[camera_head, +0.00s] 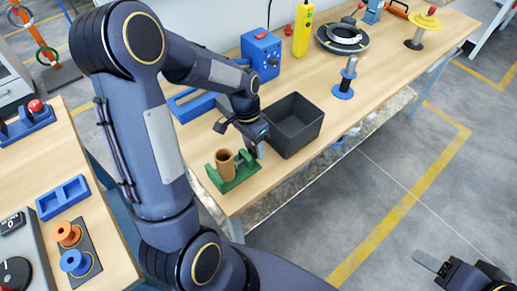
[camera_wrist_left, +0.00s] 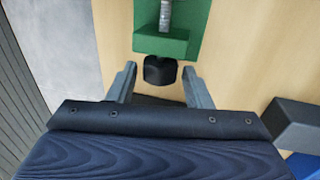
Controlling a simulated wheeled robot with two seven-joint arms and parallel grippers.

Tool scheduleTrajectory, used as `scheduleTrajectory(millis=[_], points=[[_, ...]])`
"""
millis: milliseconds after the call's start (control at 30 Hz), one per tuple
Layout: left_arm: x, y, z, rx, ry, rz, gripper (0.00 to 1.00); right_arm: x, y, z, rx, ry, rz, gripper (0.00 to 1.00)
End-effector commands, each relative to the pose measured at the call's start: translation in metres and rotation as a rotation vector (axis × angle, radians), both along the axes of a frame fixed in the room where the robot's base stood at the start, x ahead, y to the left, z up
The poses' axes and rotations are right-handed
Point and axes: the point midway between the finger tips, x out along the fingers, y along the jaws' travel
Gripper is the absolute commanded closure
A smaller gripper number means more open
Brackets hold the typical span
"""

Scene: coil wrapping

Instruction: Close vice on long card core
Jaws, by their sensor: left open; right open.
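The green vice (camera_head: 238,176) stands near the front edge of the long bench. The brown card core (camera_head: 226,164) stands upright between its jaws; whether they touch it I cannot tell. My left gripper (camera_head: 256,150) is just right of the vice. In the left wrist view the gripper (camera_wrist_left: 159,72) is open, with the vice's black knob (camera_wrist_left: 160,71) between its fingertips, seemingly unclamped. The green vice body (camera_wrist_left: 162,45) and a grey screw show beyond the knob; the core is out of that view. My right gripper (camera_head: 432,268) is open and empty at the lower right, away from the bench.
A black bin (camera_head: 292,126) stands close right of my left gripper. A blue box (camera_head: 262,54), a yellow pendant (camera_head: 303,30) and a blue-based spindle (camera_head: 344,84) stand further back. The left table holds orange (camera_head: 67,234) and blue (camera_head: 76,263) spools.

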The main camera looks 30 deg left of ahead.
Motion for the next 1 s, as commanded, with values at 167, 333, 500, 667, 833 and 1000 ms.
scheduleTrajectory(millis=[167, 333, 500, 667, 833, 1000], points=[[-0.002, -0.005, -0.001, 0.141, -0.06, -0.006, 0.55, 0.0, 0.0, -0.01, 0.0, 0.0, 0.0, 0.44], [-0.002, -0.004, 0.0, 0.165, -0.069, 0.001, 0.55, 0.0, 0.0, -0.009, 0.0, 0.0, 0.0, 0.44], [-0.002, -0.005, 0.0, 0.169, -0.07, 0.0, 0.55, 0.0, 0.0, -0.01, 0.0, 0.0, 0.0, 0.44], [-0.003, -0.01, -0.005, 0.278, -0.121, -0.01, 0.55, 0.0, 0.0, -0.028, 0.0, 0.0, 0.0, 0.44], [-0.004, -0.013, -0.007, 0.421, -0.178, -0.009, 0.55, 0.0, 0.0, -0.051, 0.0, 0.0, 0.0, 0.44], [-0.005, -0.011, -0.001, 0.462, -0.192, 0.001, 0.55, 0.0, 0.0, -0.051, 0.0, 0.0, 0.0, 0.44]])
